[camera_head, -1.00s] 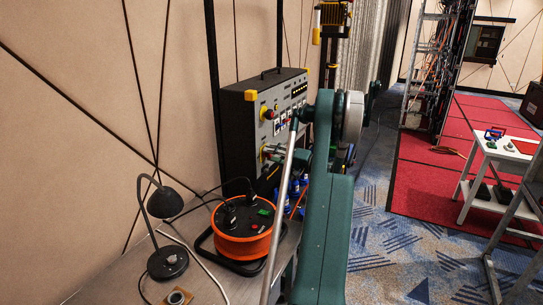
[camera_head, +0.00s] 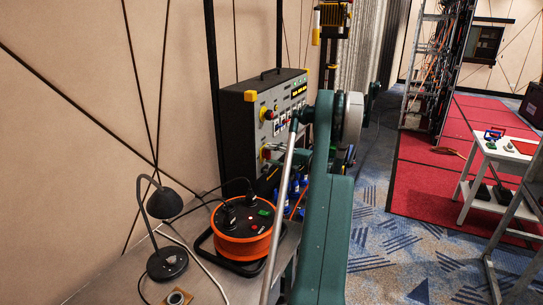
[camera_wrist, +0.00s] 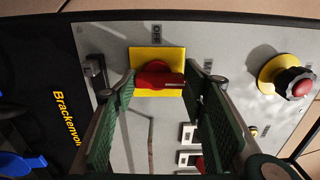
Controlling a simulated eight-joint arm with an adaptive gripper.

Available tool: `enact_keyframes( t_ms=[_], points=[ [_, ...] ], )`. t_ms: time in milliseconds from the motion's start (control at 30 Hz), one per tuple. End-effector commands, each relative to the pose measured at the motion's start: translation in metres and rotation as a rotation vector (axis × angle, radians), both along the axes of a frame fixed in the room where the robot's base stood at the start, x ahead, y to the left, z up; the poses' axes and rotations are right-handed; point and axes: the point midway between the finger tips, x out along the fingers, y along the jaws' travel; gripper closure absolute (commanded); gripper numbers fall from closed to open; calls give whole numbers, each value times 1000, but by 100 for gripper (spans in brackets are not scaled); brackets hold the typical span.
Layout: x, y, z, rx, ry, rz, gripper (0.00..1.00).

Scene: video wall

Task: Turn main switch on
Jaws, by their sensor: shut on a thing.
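The main switch is a red rotary handle (camera_wrist: 158,80) on a yellow plate (camera_wrist: 145,55) on the grey control panel (camera_wrist: 110,45). In the wrist view its narrow end points right, toward the label at the plate's right side; the label above the plate reads OFF. My gripper (camera_wrist: 162,78) has a green finger on each side of the handle and is shut on it. In the head view the red handle (camera_head: 266,153) shows on the panel's lower left, with my gripper (camera_head: 277,156) at it, partly hidden by my arm.
A red emergency button (camera_wrist: 301,86) on a yellow base sits right of the switch. Small white switches (camera_wrist: 188,133) lie below it. In the head view, an orange cable reel (camera_head: 243,240) and a black desk lamp (camera_head: 165,225) stand on the bench before the panel.

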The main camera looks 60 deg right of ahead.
Motion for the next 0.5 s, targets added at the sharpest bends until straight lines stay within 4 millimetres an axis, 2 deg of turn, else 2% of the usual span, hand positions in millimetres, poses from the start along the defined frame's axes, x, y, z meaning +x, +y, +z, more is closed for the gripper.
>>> enact_keyframes(
  t_ms=[100, 133, 200, 500],
  points=[
    [0, 0, 0, 0, 0, 0, 70],
    [0, 0, 0, 0, 0, 0, 54],
    [0, 0, 0, 0, 0, 0, 44],
    [0, 0, 0, 0, 0, 0, 43]
  ],
)
